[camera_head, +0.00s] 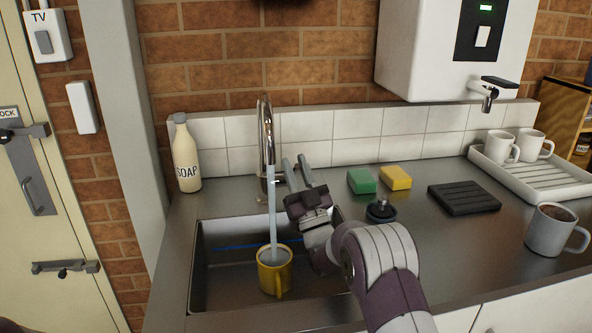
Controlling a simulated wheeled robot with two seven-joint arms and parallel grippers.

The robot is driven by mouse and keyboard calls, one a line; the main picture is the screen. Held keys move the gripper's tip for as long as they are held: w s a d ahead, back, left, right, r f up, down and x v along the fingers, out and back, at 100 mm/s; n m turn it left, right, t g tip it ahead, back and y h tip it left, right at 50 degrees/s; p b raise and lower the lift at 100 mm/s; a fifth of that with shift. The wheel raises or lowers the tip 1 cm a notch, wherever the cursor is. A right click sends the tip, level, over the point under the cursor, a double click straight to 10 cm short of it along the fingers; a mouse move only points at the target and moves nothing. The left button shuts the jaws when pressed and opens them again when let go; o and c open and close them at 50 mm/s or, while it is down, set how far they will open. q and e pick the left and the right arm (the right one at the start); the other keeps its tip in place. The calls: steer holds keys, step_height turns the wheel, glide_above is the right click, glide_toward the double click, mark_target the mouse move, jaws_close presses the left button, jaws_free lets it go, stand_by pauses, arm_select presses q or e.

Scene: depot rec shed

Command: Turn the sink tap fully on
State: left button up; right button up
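The chrome sink tap (266,130) stands upright behind the sink, with a tall curved neck. A pale blue stream of water (272,220) falls from its spout into a yellow mug (275,274) in the sink basin (225,262). A small lever (277,182) shows at the tap's lower body, partly behind the stream. My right gripper (295,162) is just right of the tap, its two fingers apart with a gap between them and nothing visibly held. I cannot tell whether a finger touches the lever. My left gripper is out of view.
A soap bottle (186,155) stands left of the tap. Green (361,181) and yellow (396,177) sponges, a dark round plug (381,211), a black ribbed mat (464,198) and a grey mug (553,229) lie to the right. A white water heater (424,50) hangs above.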

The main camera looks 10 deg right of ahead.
steer(key=shift+r, duration=0.1)
steer(key=shift+r, duration=0.4)
step_height(320, 180, up, 3)
steer(key=shift+r+p, duration=0.2)
steer(key=shift+p, duration=0.15)
steer(key=s+d+r, duration=0.6)
steer(key=s+d, duration=0.2)
steer(key=shift+d+r, duration=0.25)
steer(key=shift+r, duration=0.05)
